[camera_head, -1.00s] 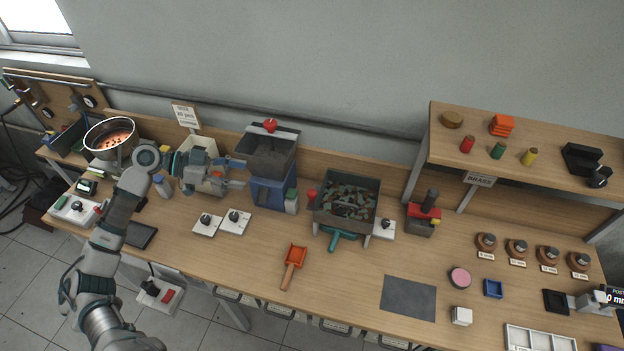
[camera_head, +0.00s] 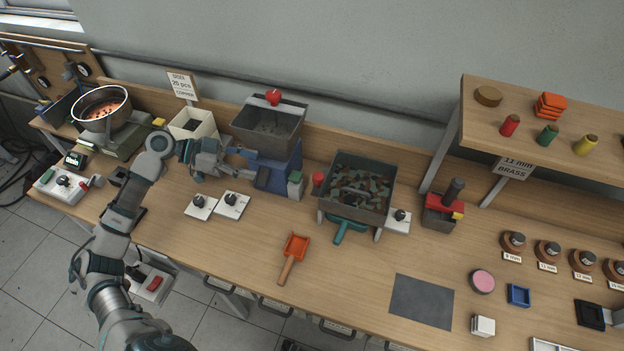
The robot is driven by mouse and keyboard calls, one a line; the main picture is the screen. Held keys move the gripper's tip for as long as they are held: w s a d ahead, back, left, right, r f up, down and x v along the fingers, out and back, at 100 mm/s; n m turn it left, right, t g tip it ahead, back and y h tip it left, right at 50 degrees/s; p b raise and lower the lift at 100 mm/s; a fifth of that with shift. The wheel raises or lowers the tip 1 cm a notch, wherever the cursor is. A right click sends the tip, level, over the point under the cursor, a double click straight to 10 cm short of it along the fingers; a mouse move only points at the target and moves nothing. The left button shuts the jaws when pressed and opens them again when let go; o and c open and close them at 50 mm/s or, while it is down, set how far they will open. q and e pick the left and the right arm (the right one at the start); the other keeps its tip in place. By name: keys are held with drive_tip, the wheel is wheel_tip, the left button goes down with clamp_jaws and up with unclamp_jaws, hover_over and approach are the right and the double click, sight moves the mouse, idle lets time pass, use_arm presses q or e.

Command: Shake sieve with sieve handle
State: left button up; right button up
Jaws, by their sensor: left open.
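The sieve (camera_head: 352,194) is a dark grey box on legs, full of mixed green, brown and dark pieces, right of the middle of the head view. A teal handle (camera_head: 348,229) sticks out at its front. My left gripper (camera_head: 256,168) is open and seems empty, in front of the blue-based hopper, left of the sieve and apart from the handle. Its fingers point right and partly cover the blue base. My right gripper is not in view.
The hopper (camera_head: 268,128) has a red knob on top. An orange scoop (camera_head: 292,258) lies on the bench before the sieve. White switch boxes (camera_head: 233,205) stand left of it.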

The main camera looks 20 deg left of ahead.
sight(320, 177)
use_arm(q)
drive_tip(key=p+x, duration=0.1)
drive_tip(key=x, duration=1.6)
drive_tip(key=shift+p, duration=0.3)
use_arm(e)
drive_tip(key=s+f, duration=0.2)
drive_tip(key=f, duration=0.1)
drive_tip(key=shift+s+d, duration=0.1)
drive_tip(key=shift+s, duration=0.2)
use_arm(q)
drive_tip(key=shift+f, duration=0.15)
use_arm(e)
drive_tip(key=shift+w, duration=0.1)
use_arm(q)
drive_tip(key=shift+c, duration=0.5)
drive_tip(key=shift+s+d, duration=0.1)
clamp_jaws()
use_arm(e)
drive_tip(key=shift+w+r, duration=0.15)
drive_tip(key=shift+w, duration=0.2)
